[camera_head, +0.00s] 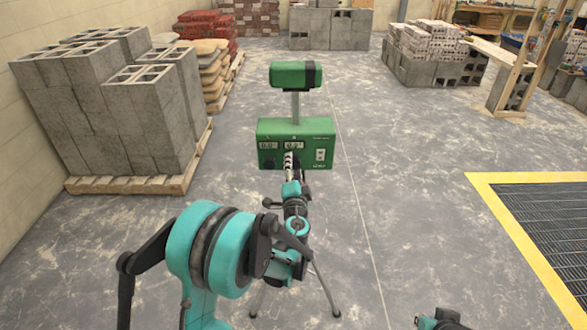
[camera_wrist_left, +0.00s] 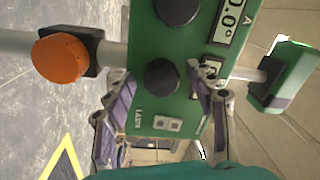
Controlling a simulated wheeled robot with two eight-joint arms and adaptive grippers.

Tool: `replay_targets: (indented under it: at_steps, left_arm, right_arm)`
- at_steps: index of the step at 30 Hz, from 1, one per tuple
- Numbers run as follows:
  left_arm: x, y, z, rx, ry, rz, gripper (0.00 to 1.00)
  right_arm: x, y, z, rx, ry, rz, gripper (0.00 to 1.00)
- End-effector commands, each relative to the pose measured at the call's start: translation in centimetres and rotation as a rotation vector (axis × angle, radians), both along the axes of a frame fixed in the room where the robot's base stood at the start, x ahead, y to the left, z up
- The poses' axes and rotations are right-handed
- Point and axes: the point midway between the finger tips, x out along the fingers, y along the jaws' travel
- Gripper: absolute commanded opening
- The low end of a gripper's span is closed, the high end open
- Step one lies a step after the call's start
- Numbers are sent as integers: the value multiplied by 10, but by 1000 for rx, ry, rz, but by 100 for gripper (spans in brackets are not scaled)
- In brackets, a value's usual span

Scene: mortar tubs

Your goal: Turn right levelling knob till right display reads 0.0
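The green levelling unit (camera_head: 320,150) stands on its tripod straight ahead. Its left display (camera_head: 268,146) seems to read 0.0; the right display (camera_head: 293,145) is too small to read surely. In the left wrist view the left display (camera_wrist_left: 235,15) reads 0.0°, and a finger mostly hides the right one. The right knob (camera_wrist_left: 162,77) is black and round, with the left knob (camera_wrist_left: 178,10) above it in the picture. My left gripper (camera_head: 290,164) is at the panel, fingers open on either side of the right knob with gaps visible. My right gripper (camera_head: 438,321) shows only partly at the bottom edge.
An orange knob (camera_wrist_left: 60,58) sits on a clamp beside the unit. Block pallets (camera_head: 145,110) stand at left, and a yellow-edged floor grate (camera_head: 500,205) lies at right. The floor between the unit and the grate is clear.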

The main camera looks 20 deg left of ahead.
Motion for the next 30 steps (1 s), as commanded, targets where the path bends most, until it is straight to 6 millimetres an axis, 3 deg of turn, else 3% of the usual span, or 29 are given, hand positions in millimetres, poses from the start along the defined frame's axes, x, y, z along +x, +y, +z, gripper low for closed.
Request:
replay_targets:
  at_steps: [8,21,30]
  left_arm:
    - [-9,-4,0,0,0,-2,56]
    - [-94,-29,-6,1,1,-2,56]
    - [-115,-35,-7,0,0,0,56]
  right_arm:
    - [0,0,0,0,0,0,0]
    - [0,0,0,0,0,0,0]
    - [0,0,0,0,0,0,0]
